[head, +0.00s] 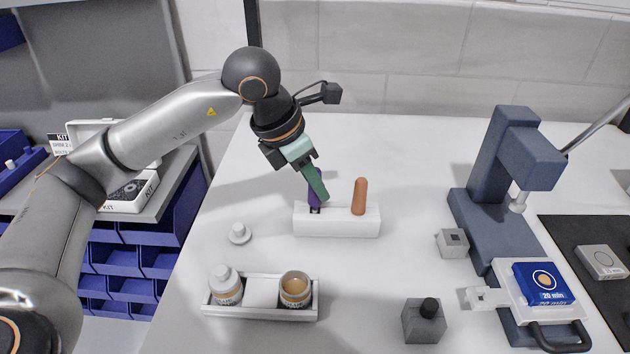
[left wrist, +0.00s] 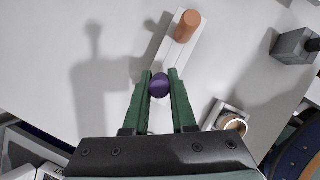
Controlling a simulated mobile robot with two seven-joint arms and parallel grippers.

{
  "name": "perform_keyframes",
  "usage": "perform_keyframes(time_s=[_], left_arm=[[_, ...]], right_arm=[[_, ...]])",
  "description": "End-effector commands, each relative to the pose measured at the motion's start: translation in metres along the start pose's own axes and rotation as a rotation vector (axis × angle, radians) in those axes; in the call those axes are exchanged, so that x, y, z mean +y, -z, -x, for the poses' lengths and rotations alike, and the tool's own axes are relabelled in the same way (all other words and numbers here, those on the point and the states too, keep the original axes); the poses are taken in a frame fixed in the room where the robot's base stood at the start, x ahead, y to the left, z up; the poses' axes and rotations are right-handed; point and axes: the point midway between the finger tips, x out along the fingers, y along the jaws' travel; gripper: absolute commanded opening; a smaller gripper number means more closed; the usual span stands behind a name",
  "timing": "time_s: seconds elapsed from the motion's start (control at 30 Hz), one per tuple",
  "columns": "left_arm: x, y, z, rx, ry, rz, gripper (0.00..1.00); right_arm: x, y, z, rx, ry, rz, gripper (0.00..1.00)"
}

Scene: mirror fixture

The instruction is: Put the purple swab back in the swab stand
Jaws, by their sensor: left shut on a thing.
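The purple swab (head: 314,194) is between the fingers of my left gripper (head: 318,190), which is shut on it. In the left wrist view, the round purple top (left wrist: 159,84) shows between the two green fingertips (left wrist: 160,82). The white swab stand (head: 337,226) is on the table under the gripper. The swab's lower end is at the stand's left part, by a dark slot; I cannot tell how deep it sits. An orange-brown swab (head: 359,196) stands upright in the stand's right part. My right gripper is not in view.
A white tray (head: 261,313) holds a capped jar (head: 226,285) and an open jar (head: 295,289) in front. A small white lid (head: 239,234) lies left of the stand. A blue-grey press (head: 497,190) and a grey block (head: 424,321) are to the right. Table behind the stand is clear.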

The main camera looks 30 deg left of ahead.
Motion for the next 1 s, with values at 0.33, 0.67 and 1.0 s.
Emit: perform_keyframes(time_s=[0.33,0.67,1.0], left_arm=[[0.000,0.003,-0.007,0.000,0.000,0.000,0.00],[0.000,0.006,-0.013,0.000,0.000,0.000,0.00],[0.000,0.007,-0.017,0.000,0.000,0.000,0.00]], right_arm=[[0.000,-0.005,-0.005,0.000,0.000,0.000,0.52],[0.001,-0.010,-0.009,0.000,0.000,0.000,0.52],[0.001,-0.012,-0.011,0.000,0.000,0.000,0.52]])
